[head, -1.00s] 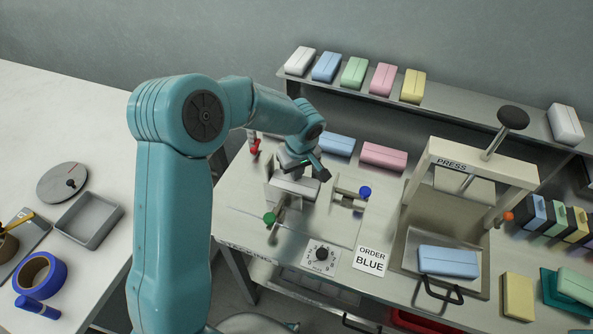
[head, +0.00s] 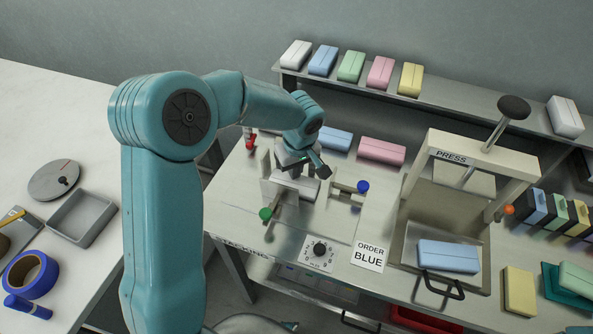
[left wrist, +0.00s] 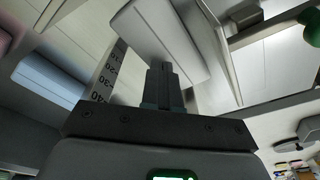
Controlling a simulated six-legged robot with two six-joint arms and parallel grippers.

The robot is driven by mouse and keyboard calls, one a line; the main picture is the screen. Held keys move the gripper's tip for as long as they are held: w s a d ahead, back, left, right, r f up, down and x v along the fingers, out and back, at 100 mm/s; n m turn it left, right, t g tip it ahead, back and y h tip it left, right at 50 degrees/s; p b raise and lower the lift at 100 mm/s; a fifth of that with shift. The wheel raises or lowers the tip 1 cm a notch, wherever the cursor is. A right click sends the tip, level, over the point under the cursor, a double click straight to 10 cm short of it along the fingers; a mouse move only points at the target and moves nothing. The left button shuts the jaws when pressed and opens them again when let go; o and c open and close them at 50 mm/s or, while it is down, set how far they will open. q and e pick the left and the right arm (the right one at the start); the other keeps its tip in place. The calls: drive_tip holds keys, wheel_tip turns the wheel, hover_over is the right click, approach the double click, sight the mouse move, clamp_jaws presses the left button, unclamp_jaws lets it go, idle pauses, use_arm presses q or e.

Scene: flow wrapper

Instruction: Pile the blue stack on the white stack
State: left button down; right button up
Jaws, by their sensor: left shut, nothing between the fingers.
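A white stack (head: 296,182) lies in the stacking fixture on the steel table, partly hidden by my left gripper. My left gripper (head: 298,172) is shut and empty, just over the white stack. In the left wrist view its closed fingers (left wrist: 163,88) point at the white stack (left wrist: 158,38); I cannot tell whether they touch it. A blue stack (head: 448,256) lies on the press tray at the right. Another blue stack (head: 335,139) lies at the back of the table, and it seems to show in the left wrist view (left wrist: 50,79). My right gripper is not in view.
The press frame (head: 455,154) stands right of the fixture. A pink stack (head: 381,151) lies behind. Fixture knobs, blue (head: 363,187) and green (head: 265,213), stick out. The order card (head: 369,256) reads BLUE. The back shelf (head: 455,105) holds several coloured stacks.

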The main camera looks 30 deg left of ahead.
use_arm(q)
drive_tip(key=s+d, duration=0.2)
drive_tip(key=d, duration=0.1)
drive_tip(key=s+d+b, duration=0.1)
drive_tip(key=s+d, duration=0.1)
drive_tip(key=d, duration=0.2)
drive_tip(key=s+d+b, duration=0.1)
drive_tip(key=s+d, duration=0.1)
drive_tip(key=d, duration=0.1)
drive_tip(key=shift+d+r, duration=0.1)
drive_tip(key=shift+d, duration=0.2)
drive_tip(key=c, duration=1.1)
unclamp_jaws()
drive_tip(key=o, duration=0.5)
drive_tip(key=shift+w+d+r+n+g+h, duration=0.1)
drive_tip(key=shift+d+r+n+g+h, duration=0.35)
drive_tip(key=shift+d+r+h, duration=0.45)
drive_tip(key=shift+o, duration=0.2)
drive_tip(key=w+a+r+n+h+p, duration=0.3)
drive_tip(key=r+n+p, duration=0.15)
drive_tip(key=r, duration=0.25)
wheel_tip(320, 180, up, 4)
drive_tip(key=n+t+h+p, duration=0.1)
drive_tip(key=n+p, duration=0.3)
hover_over(287, 180)
drive_tip(key=shift+f, duration=0.2)
